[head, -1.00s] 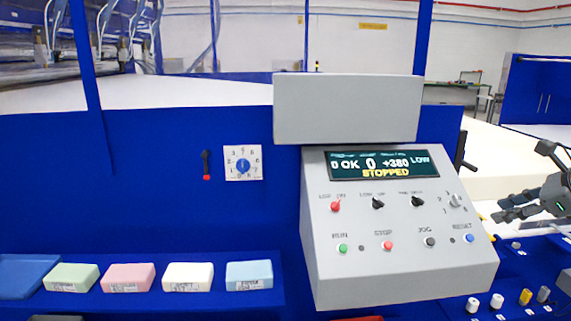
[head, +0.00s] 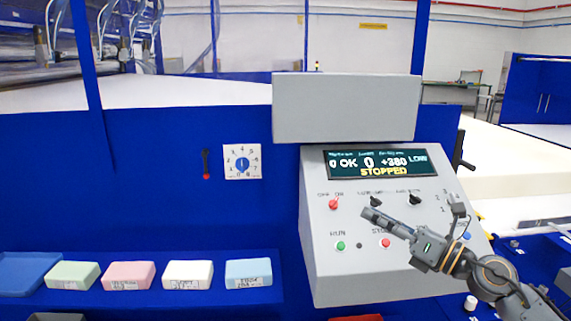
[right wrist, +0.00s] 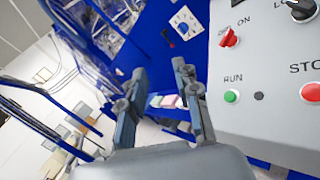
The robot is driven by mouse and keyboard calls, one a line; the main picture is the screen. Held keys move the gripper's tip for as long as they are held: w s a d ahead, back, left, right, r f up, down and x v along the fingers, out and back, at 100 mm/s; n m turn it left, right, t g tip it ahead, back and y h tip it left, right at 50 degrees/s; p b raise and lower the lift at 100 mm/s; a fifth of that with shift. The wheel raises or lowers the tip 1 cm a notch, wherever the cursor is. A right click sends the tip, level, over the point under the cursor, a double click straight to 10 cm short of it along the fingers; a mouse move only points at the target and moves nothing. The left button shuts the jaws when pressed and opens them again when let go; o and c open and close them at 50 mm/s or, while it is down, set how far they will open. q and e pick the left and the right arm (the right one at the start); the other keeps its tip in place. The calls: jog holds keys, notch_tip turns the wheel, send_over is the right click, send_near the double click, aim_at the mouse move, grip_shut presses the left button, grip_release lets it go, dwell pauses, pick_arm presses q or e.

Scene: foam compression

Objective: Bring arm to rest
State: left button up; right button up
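My right arm reaches in from the lower right in the head view. Its right gripper (head: 372,216) is in front of the grey control panel (head: 335,270), pointing left, with its fingers seen edge-on. In the right wrist view the right gripper (right wrist: 160,70) is open, with a clear gap between its two fingers and nothing held. The panel's display (head: 383,164) reads STOPPED. My left gripper is not in view.
The red-topped on/off switch (head: 334,203), green RUN button (head: 341,246) and red STOP button (head: 385,243) are near the gripper. Coloured foam blocks (head: 188,274) lie on a blue shelf at left. A dial (head: 242,162) is on the blue wall.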

jog(key=s+d+f+m+h, duration=0.2)
jog(key=s+f+m+h, duration=0.25)
jog(key=f+m, duration=0.4)
jog(key=s+d+f+m+t+h, duration=0.1)
jog(key=s+d+f+m+h, duration=0.15)
jog(key=f+m+h, duration=0.65)
jog(key=s+d+f+m+h, duration=0.15)
jog(key=s+f+m, duration=0.25)
jog(key=m, duration=0.9)
jog(key=s+a+f+m+g, duration=0.1)
jog(key=s+f+m+g, duration=0.3)
jog(key=s, duration=0.5)
jog(key=s+a+f+m+g+y, duration=0.1)
jog(key=s+a+f+g, duration=0.15)
jog(key=s+f, duration=0.45)
jog(key=s+a+f+m+g, duration=0.1)
jog(key=s+f+m+g, duration=0.3)
jog(key=s, duration=0.6)
notch_tip(320, 180, down, 28)
jog(key=s+r+n+g, duration=0.1)
jog(key=s+n+g, duration=0.1)
jog(key=s+d+f+g, duration=0.1)
jog(key=s+d+f, duration=0.2)
jog(key=s+f, duration=1.2)
jog(key=shift+s+f, duration=0.15)
jog(key=shift+s, duration=0.15)
